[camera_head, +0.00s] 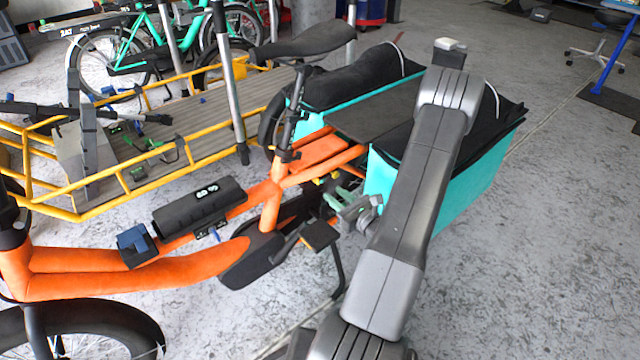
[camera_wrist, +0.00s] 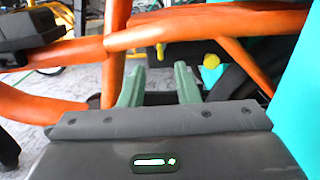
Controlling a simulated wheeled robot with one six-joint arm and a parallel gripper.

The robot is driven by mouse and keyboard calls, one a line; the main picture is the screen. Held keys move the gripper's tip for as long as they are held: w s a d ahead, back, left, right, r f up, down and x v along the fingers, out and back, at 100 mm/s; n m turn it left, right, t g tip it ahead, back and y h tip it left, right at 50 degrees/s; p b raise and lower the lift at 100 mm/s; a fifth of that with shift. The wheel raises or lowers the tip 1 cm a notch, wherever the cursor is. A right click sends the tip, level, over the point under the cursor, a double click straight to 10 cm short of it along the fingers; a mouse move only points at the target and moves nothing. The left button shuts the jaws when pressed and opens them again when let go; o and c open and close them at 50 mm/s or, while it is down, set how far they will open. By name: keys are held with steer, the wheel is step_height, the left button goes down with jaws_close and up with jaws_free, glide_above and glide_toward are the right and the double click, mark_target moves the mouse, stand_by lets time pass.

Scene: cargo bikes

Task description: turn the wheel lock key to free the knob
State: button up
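My gripper (camera_wrist: 160,82) shows two pale green fingers, apart with nothing seen between them. In the head view my gripper (camera_head: 347,203) is beside the orange cargo bike's rear frame, below the seat. A yellow knob (camera_wrist: 211,61) sits under the orange tubes, up and right of the fingers in the wrist view.
The orange bike's frame (camera_head: 150,270) carries a black battery (camera_head: 200,205) with a small blue lever (camera_head: 215,235). A teal pannier (camera_head: 480,180) stands close behind my arm. A pedal (camera_head: 319,235) is near my gripper. Open concrete floor (camera_head: 530,270) lies to the right.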

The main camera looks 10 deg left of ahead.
mark_target(319, 182)
steer(key=b+x, duration=0.1)
steer(key=x, duration=0.7)
jaws_close()
